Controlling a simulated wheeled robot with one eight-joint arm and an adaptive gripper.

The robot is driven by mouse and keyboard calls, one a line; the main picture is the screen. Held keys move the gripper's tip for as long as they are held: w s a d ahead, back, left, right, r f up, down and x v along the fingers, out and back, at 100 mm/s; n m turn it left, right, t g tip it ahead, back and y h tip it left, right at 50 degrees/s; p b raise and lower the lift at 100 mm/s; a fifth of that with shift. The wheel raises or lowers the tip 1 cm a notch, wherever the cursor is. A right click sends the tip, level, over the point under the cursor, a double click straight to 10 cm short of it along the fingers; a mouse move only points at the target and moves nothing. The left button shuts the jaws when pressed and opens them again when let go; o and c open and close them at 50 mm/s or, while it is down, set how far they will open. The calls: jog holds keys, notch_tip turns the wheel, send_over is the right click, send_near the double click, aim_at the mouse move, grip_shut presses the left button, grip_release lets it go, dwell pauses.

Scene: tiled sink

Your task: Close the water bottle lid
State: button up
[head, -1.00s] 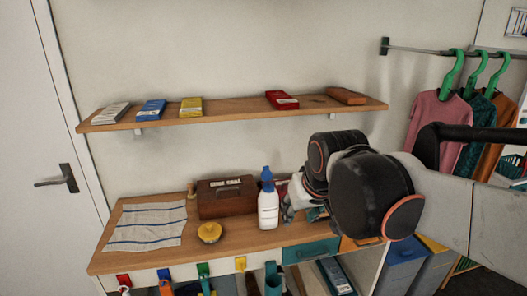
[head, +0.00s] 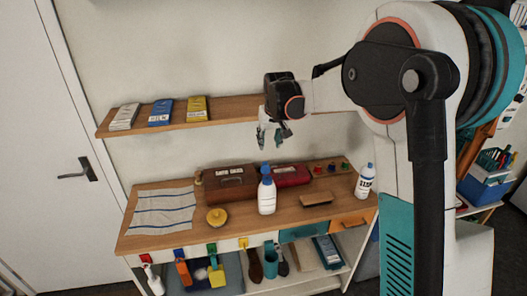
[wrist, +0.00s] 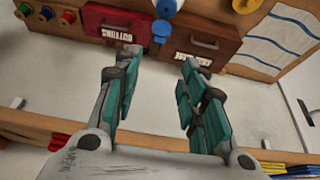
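A white bottle with a blue top (head: 267,197) stands upright on the wooden tabletop. Its blue top (head: 266,171) also shows at the top of the wrist view (wrist: 162,28), as two rounded blue parts one above the other. I cannot tell whether the lid is open. A second white bottle with a blue cap (head: 363,184) stands at the tabletop's right end. My gripper (head: 270,143) points down above and behind the first bottle, apart from it. In the wrist view its two teal fingers (wrist: 158,60) are spread with nothing between them.
A brown box (head: 229,186) and a red box (head: 290,177) stand behind the bottle. A wall shelf (head: 225,119) with several packets is close to my gripper. A yellow round item (head: 217,217), a striped cloth (head: 163,212) and a small wooden block (head: 316,199) lie around the bottle.

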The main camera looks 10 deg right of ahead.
aim_at(265, 163)
jog(key=x, duration=1.4)
jog(key=shift+w, duration=0.1)
grip_shut()
